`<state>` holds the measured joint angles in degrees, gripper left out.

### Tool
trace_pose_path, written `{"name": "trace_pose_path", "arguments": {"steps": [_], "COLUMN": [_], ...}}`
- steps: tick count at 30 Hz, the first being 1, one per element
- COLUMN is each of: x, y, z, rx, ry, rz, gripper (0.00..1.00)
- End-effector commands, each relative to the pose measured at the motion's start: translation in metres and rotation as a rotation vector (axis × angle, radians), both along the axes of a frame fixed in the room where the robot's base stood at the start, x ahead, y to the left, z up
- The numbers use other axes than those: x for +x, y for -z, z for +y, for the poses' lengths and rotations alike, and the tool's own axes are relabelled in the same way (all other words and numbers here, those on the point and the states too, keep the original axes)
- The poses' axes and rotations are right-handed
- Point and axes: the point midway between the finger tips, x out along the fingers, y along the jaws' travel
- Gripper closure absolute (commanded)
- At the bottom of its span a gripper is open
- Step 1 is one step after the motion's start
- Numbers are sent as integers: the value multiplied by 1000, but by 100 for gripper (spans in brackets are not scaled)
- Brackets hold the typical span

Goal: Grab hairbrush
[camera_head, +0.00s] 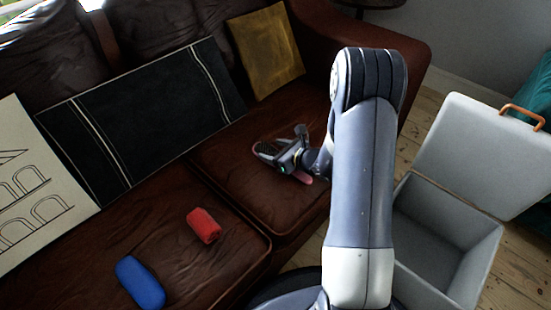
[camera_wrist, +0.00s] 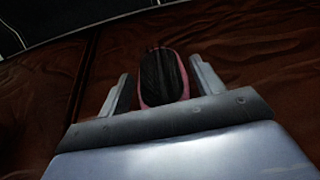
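The hairbrush (camera_head: 264,148) is pink with a dark bristle head and lies on the brown leather sofa seat. Its pink handle end shows just below my gripper in the head view. In the wrist view the brush head (camera_wrist: 162,77) lies between my two fingers, with its lower part hidden behind the gripper body. My gripper (camera_head: 284,152) is over the brush in the head view. In the wrist view my gripper (camera_wrist: 162,92) is open, with a finger on each side of the brush and gaps visible between them.
A red object (camera_head: 203,226) and a blue object (camera_head: 140,283) lie on the sofa seat (camera_head: 165,225). Dark and gold cushions (camera_head: 265,50) lean on the backrest. A light open box (camera_head: 447,245) with a raised lid stands on the floorboards at right.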

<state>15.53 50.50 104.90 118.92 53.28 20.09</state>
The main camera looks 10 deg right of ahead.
Motion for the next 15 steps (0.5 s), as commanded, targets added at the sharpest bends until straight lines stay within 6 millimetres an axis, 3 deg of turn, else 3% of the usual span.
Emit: {"name": "trace_pose_path", "arguments": {"steps": [15], "x": [0], "y": [0], "z": [0], "rx": [0], "ry": [0], "rz": [0], "gripper": [79]}}
